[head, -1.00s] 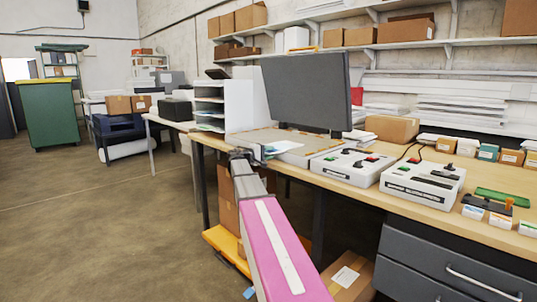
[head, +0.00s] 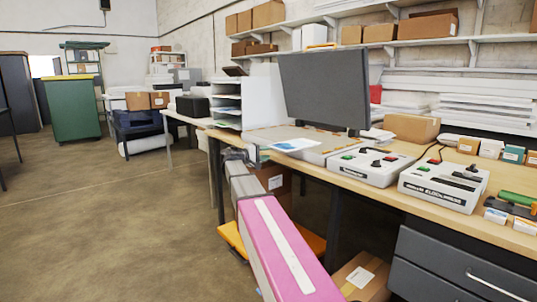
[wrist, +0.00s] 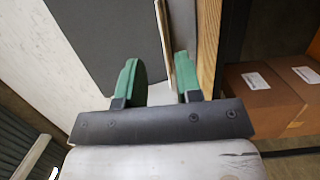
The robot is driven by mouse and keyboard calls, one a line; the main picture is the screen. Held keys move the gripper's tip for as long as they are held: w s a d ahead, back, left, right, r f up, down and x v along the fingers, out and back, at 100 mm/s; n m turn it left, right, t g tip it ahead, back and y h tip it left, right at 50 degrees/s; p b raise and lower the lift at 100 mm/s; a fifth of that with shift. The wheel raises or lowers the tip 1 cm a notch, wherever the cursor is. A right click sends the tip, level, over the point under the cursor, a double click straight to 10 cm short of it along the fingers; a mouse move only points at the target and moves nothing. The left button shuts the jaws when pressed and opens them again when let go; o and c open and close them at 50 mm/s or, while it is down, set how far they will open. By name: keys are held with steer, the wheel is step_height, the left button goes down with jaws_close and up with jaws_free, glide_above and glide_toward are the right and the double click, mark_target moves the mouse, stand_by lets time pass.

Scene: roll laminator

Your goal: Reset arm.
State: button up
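My gripper (head: 253,156) is at the far end of my pink and grey arm, in front of the desk's left end in the head view. In the wrist view, its two green fingers (wrist: 156,82) stand apart with a gap between them. A thin pale strip appears between them, close to the right finger; I cannot tell how near it is. No held object shows. The fingertips are small and partly hidden in the head view.
The wooden desk (head: 440,226) carries a large dark panel (head: 325,88), white switch boxes (head: 442,184) and a white paper sorter (head: 262,98). Cardboard boxes (wrist: 262,98) lie below the desk edge. A green bin (head: 76,108) stands far left. Open floor (head: 110,220) lies left of my arm.

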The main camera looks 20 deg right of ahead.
stand_by(0.3)
steer(key=s+a+f+y, duration=0.2)
steer(key=s+f+y, duration=0.3)
steer(key=f, duration=0.7)
steer(key=s+a+f+y, duration=0.3)
steer(key=s+f, duration=0.4)
steer(key=f, duration=0.4)
steer(key=s+a+f+m+g+y, duration=0.1)
steer(key=s+a+f+g+y, duration=0.1)
steer(key=s+a+f+y, duration=0.7)
steer(key=s+a+f, duration=0.4)
steer(key=s+f, duration=0.3)
steer(key=s, duration=0.1)
steer(key=shift+s+a+f+m+g+y, duration=0.2)
steer(key=shift+s+a+m+g+y, duration=0.1)
steer(key=shift+m+g+y, duration=0.1)
